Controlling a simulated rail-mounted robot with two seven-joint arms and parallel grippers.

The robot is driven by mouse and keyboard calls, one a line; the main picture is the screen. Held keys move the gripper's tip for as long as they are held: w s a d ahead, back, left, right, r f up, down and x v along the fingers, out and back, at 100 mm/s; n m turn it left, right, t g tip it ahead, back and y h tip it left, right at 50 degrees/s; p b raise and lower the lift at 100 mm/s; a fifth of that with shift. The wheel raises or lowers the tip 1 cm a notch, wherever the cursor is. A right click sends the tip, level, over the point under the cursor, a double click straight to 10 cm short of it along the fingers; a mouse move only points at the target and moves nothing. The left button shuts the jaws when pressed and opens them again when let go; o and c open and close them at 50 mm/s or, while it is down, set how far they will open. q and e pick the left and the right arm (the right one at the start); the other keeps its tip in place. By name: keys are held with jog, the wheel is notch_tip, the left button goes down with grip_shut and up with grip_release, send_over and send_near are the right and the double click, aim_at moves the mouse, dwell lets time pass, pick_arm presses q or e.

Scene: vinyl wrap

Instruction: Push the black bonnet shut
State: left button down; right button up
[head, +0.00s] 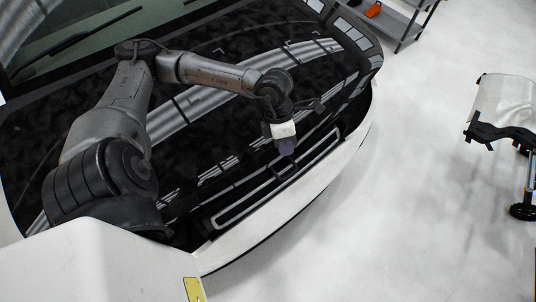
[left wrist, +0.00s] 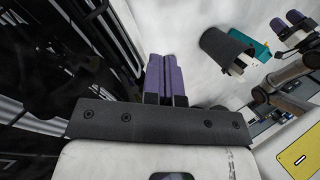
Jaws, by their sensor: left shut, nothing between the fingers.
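The black bonnet (head: 225,40) fills much of the head view, glossy and mottled, between the windscreen and the car's front. It lies low over the front; whether a gap is left at its front edge I cannot tell. My left gripper (head: 287,147) is over the bonnet's front edge, just above the grille, pointing down. Its purple fingers (left wrist: 165,77) are together and empty in the left wrist view. Whether they touch the bonnet is unclear. My right gripper (left wrist: 287,21) shows small at the upper right of that view, away from the bonnet; its finger gap is hard to judge.
The white front bumper (head: 322,183) curves round below the grille (head: 270,190). A stand with a pale roll (head: 505,100) is at the right. A grey shelf with an orange item (head: 373,10) is at the back. The pale floor (head: 420,190) between is clear.

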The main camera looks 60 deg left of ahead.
pick_arm(q)
notch_tip(320, 180, down, 3)
jog(key=s+a+n+y, duration=0.1)
jog(key=a+n+y, duration=0.15)
jog(key=n, duration=0.45)
jog(key=n+y, duration=0.2)
jog(key=n, duration=1.5)
send_over(269, 161)
jog(key=f, duration=1.2)
jog(key=shift+d+f, duration=0.1)
jog(key=shift+d, duration=0.25)
jog(key=shift+s+a+f, duration=0.1)
jog(key=shift+a+f, duration=0.3)
jog(key=shift+f, duration=0.2)
pick_arm(e)
jog(key=shift+s, duration=0.45)
pick_arm(q)
jog(key=shift+f, duration=0.1)
